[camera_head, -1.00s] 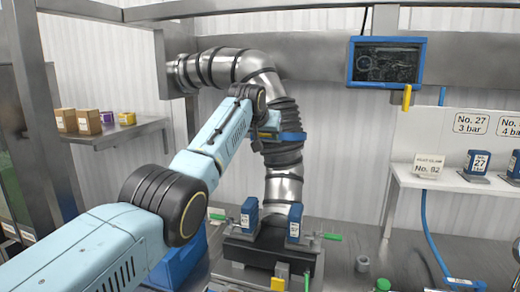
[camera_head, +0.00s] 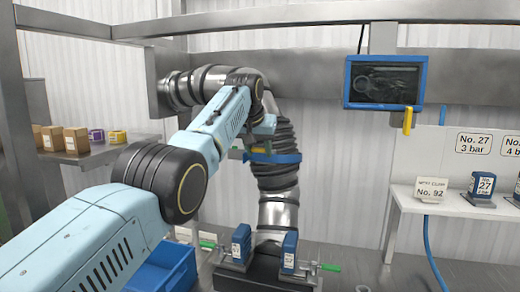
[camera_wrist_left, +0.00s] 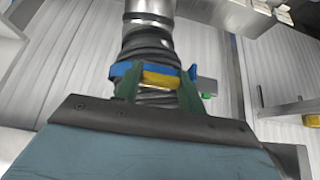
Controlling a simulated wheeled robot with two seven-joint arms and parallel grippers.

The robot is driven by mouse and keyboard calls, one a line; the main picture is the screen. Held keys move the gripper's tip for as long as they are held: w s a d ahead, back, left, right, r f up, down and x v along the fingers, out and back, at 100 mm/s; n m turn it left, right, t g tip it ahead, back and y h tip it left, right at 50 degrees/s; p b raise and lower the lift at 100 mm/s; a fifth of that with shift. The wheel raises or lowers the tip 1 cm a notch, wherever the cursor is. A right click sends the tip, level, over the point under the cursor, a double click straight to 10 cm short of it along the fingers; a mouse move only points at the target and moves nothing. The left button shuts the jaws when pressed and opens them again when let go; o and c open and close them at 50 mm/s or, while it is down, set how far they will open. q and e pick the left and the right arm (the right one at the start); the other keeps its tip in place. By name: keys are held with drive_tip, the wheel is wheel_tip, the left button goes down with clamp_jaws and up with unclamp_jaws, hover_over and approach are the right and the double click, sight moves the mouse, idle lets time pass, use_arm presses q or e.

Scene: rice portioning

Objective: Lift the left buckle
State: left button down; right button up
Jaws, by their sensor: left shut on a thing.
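My left gripper (camera_head: 262,143) is in front of the black ribbed hose. In the left wrist view its green fingers (camera_wrist_left: 158,86) are shut on the yellow tab (camera_wrist_left: 160,79) of a blue band (camera_wrist_left: 122,69) around the hose. The band also shows in the head view (camera_head: 287,158). Below, a dark base holds a left blue block (camera_head: 241,243) and a right blue block (camera_head: 289,250). A green-ended lever (camera_head: 207,242) shows beside the left block and another (camera_head: 329,267) beside the right one. Nothing grips these levers. My right gripper is out of view.
A steel pipe (camera_head: 278,215) runs from the hose to the base. A blue bin (camera_head: 165,270) stands at lower left. A blue-framed screen (camera_head: 385,82) hangs at upper right. A white shelf (camera_head: 450,205) with blue labelled parts is at right. Boxes (camera_head: 76,140) sit on a left shelf.

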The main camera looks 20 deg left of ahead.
use_arm(q)
drive_tip(key=shift+f, duration=0.15)
drive_tip(key=c, duration=0.8)
unclamp_jaws()
drive_tip(key=shift+c, duration=0.2)
drive_tip(key=b+v, duration=0.2)
drive_tip(key=shift+s+r, duration=0.15)
drive_tip(key=shift+r, duration=0.15)
drive_tip(key=v, duration=1)
drive_tip(key=shift+r+b, duration=0.35)
drive_tip(key=shift+b, duration=0.05)
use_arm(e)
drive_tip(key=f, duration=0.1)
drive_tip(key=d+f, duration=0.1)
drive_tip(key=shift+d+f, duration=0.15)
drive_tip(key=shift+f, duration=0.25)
use_arm(q)
drive_tip(key=shift+s+d, duration=0.1)
drive_tip(key=shift+s, duration=0.05)
